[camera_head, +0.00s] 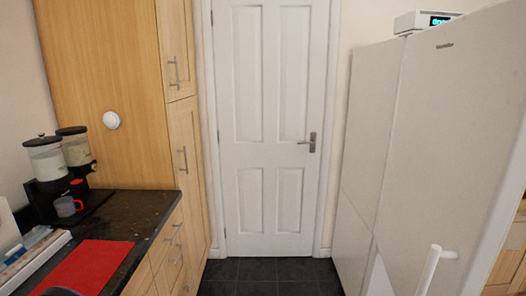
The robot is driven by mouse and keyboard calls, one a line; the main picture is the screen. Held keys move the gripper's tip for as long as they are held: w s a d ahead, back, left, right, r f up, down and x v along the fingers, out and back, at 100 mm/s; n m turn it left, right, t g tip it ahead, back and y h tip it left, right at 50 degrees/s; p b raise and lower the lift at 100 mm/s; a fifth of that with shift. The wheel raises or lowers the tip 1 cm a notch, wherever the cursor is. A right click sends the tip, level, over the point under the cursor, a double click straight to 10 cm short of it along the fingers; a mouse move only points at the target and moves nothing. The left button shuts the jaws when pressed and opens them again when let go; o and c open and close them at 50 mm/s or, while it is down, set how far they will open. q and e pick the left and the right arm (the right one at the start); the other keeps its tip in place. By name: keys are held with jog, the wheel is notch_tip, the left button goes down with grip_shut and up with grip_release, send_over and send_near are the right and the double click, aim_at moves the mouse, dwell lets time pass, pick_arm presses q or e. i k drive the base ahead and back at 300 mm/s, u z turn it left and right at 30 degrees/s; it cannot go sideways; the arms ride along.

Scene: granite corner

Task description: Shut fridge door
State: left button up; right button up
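The white fridge (368,150) stands on the right side. A large white door panel with a small brand label (450,120) faces me at an angle, and its near edge runs down the right of the picture. This panel looks swung out from the fridge front, but I cannot tell how far. A white bar handle (430,268) sticks out from its lower part. A brighter white wedge (380,277) shows below the panel's lower left corner. Neither of my grippers can be made out.
A dark counter (140,215) on the left holds a red mat (85,268), a dispenser (47,158) and a mug (67,206). Tall wooden cabinets (120,60) and a shut white room door (265,130) stand behind. Dark floor tiles (270,272) between are clear.

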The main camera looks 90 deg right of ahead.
aim_at(455, 183)
jog(key=z, duration=3.85)
jog(key=i, duration=0.2)
jog(key=z, duration=0.05)
